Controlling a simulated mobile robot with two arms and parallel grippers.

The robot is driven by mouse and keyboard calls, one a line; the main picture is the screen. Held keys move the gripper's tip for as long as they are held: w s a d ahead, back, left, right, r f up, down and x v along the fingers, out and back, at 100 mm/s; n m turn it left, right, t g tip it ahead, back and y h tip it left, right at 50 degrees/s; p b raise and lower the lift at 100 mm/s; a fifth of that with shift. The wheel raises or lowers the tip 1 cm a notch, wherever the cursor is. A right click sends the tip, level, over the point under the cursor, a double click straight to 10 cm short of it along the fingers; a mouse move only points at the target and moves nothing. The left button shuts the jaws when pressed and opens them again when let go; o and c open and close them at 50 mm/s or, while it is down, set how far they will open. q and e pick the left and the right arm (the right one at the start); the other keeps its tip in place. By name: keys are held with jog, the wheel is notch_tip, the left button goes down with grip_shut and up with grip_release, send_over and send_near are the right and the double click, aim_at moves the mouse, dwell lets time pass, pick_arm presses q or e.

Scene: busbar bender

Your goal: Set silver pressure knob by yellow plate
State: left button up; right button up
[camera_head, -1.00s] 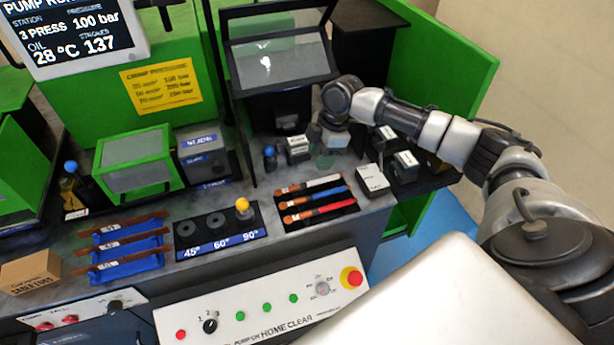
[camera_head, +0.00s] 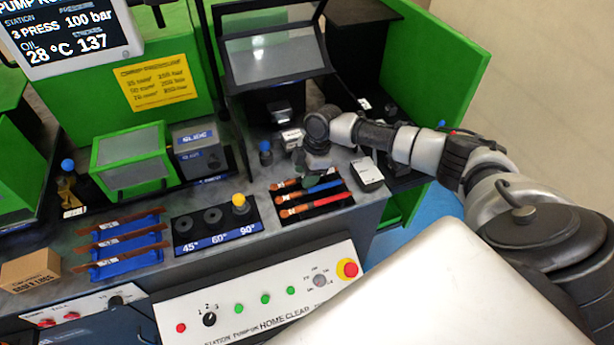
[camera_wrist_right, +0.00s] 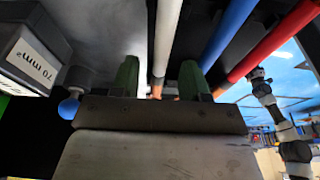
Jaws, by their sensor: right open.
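The silver pressure knob (camera_head: 319,281) is on the white front panel, left of the red emergency stop; its exact setting is too small to read. The yellow plate (camera_head: 157,82) is on the green back panel, with pressure rows too blurred to read surely. My right gripper (camera_head: 317,172) is over the bench at the back end of the cable tray, well behind the knob. In the right wrist view its green fingers (camera_wrist_right: 160,80) are apart, with a white cable (camera_wrist_right: 167,40) visible between them; I see no grip on it. My left gripper is not in view.
The black tray holds white, blue and red cables (camera_head: 316,206). A blue-topped post (camera_head: 265,150) and weight-like blocks stand near my gripper. The die row with a yellow-topped pin (camera_head: 239,201) is left of the tray. The black press (camera_head: 277,60) rises behind.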

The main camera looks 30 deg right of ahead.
jog(key=shift+f, duration=0.25)
jog(key=shift+c, duration=0.3)
grip_shut()
